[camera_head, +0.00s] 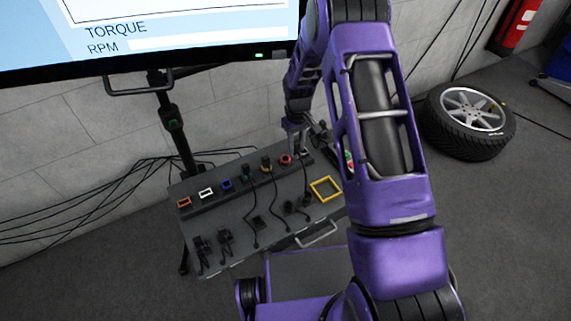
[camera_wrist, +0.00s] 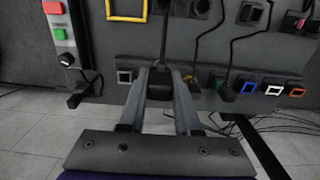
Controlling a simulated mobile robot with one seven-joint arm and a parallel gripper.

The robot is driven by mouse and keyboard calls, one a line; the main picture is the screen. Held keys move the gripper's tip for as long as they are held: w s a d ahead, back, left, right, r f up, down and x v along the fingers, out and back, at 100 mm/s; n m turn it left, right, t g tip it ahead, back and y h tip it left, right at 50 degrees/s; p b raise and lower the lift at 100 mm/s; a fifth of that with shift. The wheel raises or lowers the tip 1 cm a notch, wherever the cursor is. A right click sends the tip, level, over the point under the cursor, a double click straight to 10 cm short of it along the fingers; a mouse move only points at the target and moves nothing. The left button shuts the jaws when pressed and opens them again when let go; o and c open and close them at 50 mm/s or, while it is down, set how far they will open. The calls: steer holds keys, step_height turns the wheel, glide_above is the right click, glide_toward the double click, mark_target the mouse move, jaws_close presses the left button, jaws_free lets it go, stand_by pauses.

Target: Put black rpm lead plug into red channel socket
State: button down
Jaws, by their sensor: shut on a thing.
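My gripper (camera_head: 298,149) is at the back right of the grey panel, by the right end of the socket row. In the wrist view my gripper (camera_wrist: 163,78) is shut on a dark plug with a black cable (camera_wrist: 163,42) leading away from it. Most of the plug is hidden between the fingers. The red channel socket (camera_head: 286,159) shows in the head view just left of my fingertips. In the wrist view the plug and fingers cover its place. I cannot tell whether the plug is touching or inside it.
Green (camera_head: 247,176) and yellow (camera_head: 266,167) sockets hold cabled plugs. Blue (camera_wrist: 248,87), white (camera_wrist: 273,90) and orange (camera_wrist: 295,91) sockets look empty. A grey-framed socket (camera_wrist: 124,77) is beside my gripper. A yellow square frame (camera_head: 326,188) and several dark plugs lie on the panel.

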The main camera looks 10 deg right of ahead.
steer(key=w+a+b, duration=0.1)
steer(key=w+a, duration=0.1)
steer(key=w, duration=0.4)
steer(key=shift+a+f, duration=0.3)
steer(key=shift+f, duration=0.15)
steer(key=shift+w, duration=0.1)
stand_by(0.3)
steer(key=shift+f, duration=2.85)
steer(key=shift+f, duration=0.3)
steer(key=shift+f, duration=0.85)
steer(key=shift+f, duration=0.1)
steer(key=shift+f, duration=0.2)
steer(key=c, duration=0.5)
jaws_free()
